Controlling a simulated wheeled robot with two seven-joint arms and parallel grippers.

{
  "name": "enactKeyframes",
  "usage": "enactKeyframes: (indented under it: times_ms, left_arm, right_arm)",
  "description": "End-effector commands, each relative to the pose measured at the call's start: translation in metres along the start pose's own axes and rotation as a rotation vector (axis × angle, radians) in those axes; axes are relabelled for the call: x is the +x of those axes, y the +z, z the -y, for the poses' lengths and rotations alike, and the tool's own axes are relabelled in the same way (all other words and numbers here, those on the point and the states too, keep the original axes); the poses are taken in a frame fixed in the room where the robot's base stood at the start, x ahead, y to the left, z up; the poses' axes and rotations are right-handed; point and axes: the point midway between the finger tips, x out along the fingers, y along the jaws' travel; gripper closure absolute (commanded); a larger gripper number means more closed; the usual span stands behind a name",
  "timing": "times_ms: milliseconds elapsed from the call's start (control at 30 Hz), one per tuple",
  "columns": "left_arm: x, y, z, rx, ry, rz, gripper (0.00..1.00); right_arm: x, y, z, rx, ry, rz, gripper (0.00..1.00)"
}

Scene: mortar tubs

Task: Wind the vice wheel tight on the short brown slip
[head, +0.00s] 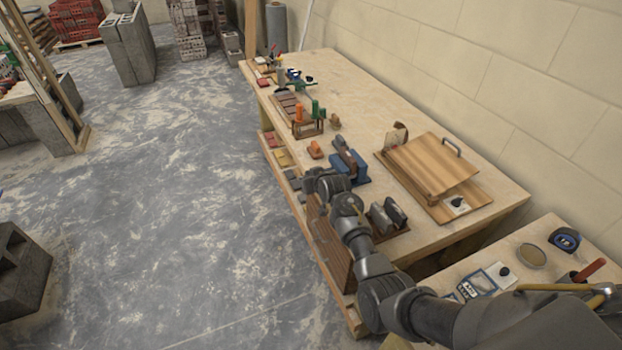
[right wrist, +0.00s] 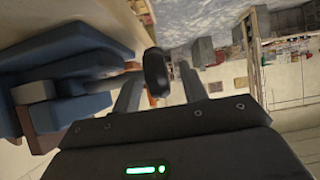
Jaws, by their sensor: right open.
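The blue vice (head: 352,168) stands near the front edge of the long workbench. In the right wrist view its blue body (right wrist: 75,55) fills the left side. A brown piece (right wrist: 28,122), which looks like the slip, shows at the vice; whether the jaws touch it is unclear. The dark vice wheel (right wrist: 157,72) sticks out on its shaft. My right gripper (head: 318,182) is at the vice's front side. In the right wrist view the open gripper (right wrist: 160,82) has one finger on each side of the wheel; contact cannot be told. The wheel is hidden in the head view.
A wooden board with a handle (head: 430,165) lies right of the vice. A small orange-brown block (head: 315,150) and a rack with orange and green handles (head: 308,122) stand beyond it. Dark clamp-like pieces (head: 388,215) sit close beside my right forearm.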

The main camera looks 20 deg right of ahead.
Motion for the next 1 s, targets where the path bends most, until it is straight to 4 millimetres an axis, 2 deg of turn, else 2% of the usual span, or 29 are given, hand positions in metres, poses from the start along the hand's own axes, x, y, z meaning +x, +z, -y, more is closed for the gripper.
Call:
enactKeyframes:
  times_ms: [233, 700, 1000]
  left_arm:
    - [0.001, 0.0, 0.0, 0.0, 0.0, 0.0, 0.64]
    - [0.009, 0.001, 0.0, 0.0, 0.0, 0.0, 0.64]
    - [0.01, 0.001, 0.0, 0.0, 0.0, 0.0, 0.64]
  right_arm:
    - [-0.018, 0.001, 0.0, -0.001, 0.0, -0.001, 0.57]
    - [-0.093, 0.001, 0.002, -0.001, -0.002, -0.001, 0.57]
    - [-0.107, 0.0, 0.002, -0.001, -0.002, 0.0, 0.57]
